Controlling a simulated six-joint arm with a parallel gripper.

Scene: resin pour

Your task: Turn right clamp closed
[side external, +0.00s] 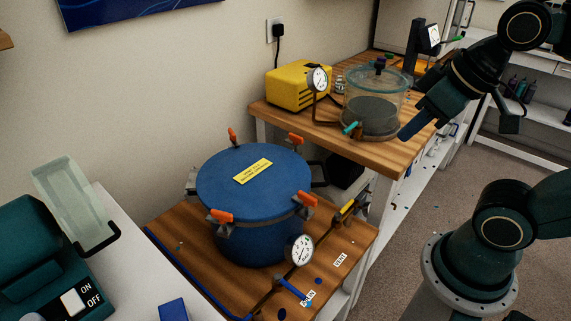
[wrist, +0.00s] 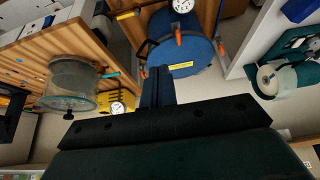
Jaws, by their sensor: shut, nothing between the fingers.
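A blue lidded pressure pot (side external: 250,232) stands on the lower wooden bench, with orange-handled clamps around its lid rim. The front right clamp (side external: 308,199) and front left clamp (side external: 220,216) have handles lying roughly flat. The back right clamp (side external: 296,139) looks tilted, and the back left clamp (side external: 232,134) handle stands up. Which is the right clamp, I cannot tell. My gripper (side external: 405,134) is shut and empty, in the air by the glass chamber, well away from the pot. In the wrist view, the shut fingers (wrist: 157,72) overlap the view of the pot (wrist: 185,55).
A glass vacuum chamber (side external: 372,100) and a yellow pump (side external: 298,87) stand on the higher bench, close to my gripper. A gauge (side external: 299,249) and blue-handled valve (side external: 290,289) sit in front of the pot. The air above the lid is clear.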

